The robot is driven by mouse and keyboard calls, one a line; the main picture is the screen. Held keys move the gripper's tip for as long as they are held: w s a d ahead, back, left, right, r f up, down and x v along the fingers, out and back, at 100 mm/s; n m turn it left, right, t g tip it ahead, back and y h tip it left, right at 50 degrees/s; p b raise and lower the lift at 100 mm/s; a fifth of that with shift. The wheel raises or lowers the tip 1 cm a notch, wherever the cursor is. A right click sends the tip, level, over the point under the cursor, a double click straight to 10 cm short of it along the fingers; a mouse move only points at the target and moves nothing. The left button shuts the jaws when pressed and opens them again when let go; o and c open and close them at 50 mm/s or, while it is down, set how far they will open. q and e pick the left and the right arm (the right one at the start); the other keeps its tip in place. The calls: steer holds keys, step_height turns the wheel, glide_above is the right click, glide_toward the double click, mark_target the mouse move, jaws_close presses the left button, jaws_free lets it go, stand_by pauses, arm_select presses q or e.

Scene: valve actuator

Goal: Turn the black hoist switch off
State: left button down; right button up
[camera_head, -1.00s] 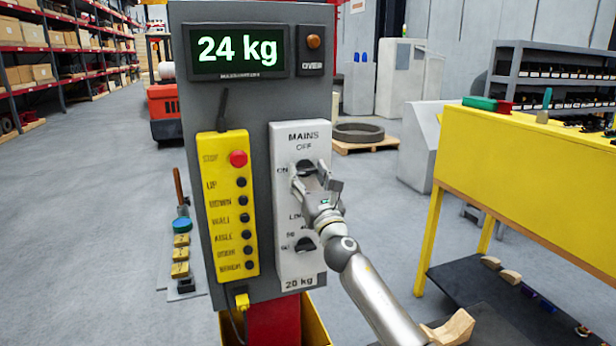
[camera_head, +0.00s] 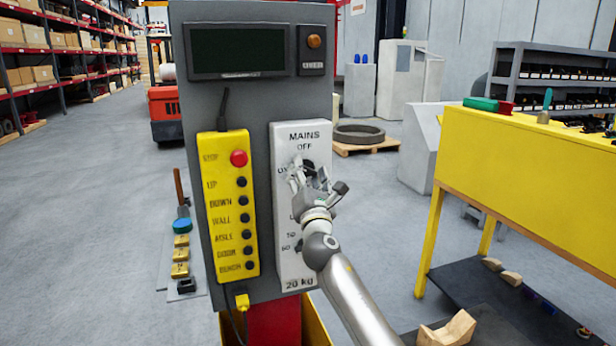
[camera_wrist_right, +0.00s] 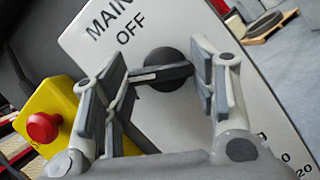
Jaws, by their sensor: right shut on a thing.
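The black hoist switch (camera_wrist_right: 172,70) is a round knob with a bar handle, under the words MAINS and OFF on a white panel (camera_head: 287,190). In the right wrist view the bar's white mark lies toward the left finger, not straight at OFF. The weight display (camera_head: 238,51) above is dark. My left gripper is not in view.
A yellow button box (camera_head: 231,205) with a red stop button (camera_head: 238,158) is left of the panel. A yellow bench (camera_head: 530,180) stands to the right. Open floor lies on the left.

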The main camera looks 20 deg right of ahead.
steer(key=m+h, duration=0.1)
steer(key=m, duration=0.3)
steer(key=shift+r+g, duration=0.1)
steer(key=shift+g, duration=0.3)
steer(key=m+g+h+p, duration=0.1)
steer(key=m, duration=0.2)
steer(key=shift+r, duration=0.1)
steer(key=m+p, duration=0.1)
steer(key=m, duration=0.1)
steer(key=m+g, duration=0.1)
steer(key=shift+r+m+g+h+p, duration=0.1)
steer(key=shift+m+g+h+p, duration=0.2)
steer(key=shift+m+h+p, duration=0.1)
steer(key=shift+m+g+p, duration=0.5)
steer(key=shift+m, duration=0.6)
steer(key=o, duration=1)
steer(key=shift+s, duration=0.1)
